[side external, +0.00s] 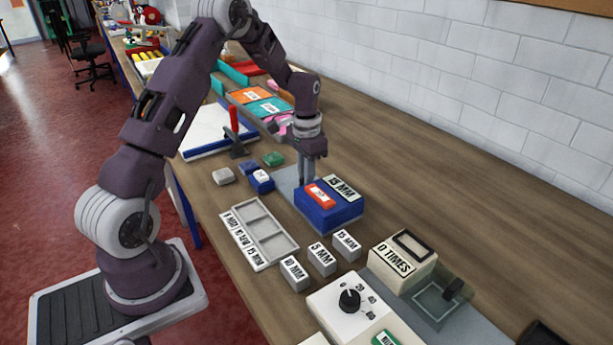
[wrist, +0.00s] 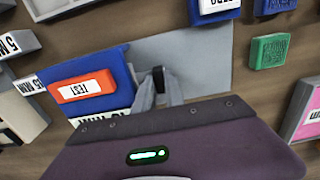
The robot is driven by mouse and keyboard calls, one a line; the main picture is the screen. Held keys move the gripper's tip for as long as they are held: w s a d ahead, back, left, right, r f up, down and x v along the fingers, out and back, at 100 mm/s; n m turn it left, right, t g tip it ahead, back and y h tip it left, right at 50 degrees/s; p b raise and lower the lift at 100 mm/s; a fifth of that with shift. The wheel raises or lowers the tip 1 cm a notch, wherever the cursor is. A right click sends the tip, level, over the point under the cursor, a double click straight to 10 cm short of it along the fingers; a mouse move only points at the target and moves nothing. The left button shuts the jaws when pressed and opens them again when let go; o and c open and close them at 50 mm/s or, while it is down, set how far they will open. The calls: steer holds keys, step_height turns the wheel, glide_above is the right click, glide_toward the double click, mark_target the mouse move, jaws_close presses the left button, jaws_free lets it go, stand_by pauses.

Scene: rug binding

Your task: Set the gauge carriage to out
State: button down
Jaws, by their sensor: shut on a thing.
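A blue gauge box (side external: 345,213) stands on a grey plate (side external: 288,180). It has a red TEST button (side external: 320,195) and a "15 MM" label (side external: 341,187) on top. My gripper (side external: 307,181) points down at the plate, close beside the box. In the wrist view the fingers are shut on a small dark upright piece (wrist: 158,76), which seems to be the gauge carriage or its knob. The blue box (wrist: 112,58) is left of it there, and bare plate (wrist: 205,58) lies to its right. The fingers hide most of the piece. No "out" mark is readable.
Blue blocks (side external: 260,182), a green block (side external: 272,159) and a pale block (side external: 222,176) lie left of the plate. A compartment tray (side external: 267,261) and small MM-labelled blocks (side external: 321,259) are in front. A "0 TIMES" box (side external: 411,275) and a dial box (side external: 338,312) stand at right.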

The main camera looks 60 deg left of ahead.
steer(key=a, duration=1)
steer(key=shift+a+r, duration=0.1)
steer(key=shift+a, duration=0.2)
steer(key=c, duration=1.7)
jaws_free()
steer(key=shift+d, duration=0.1)
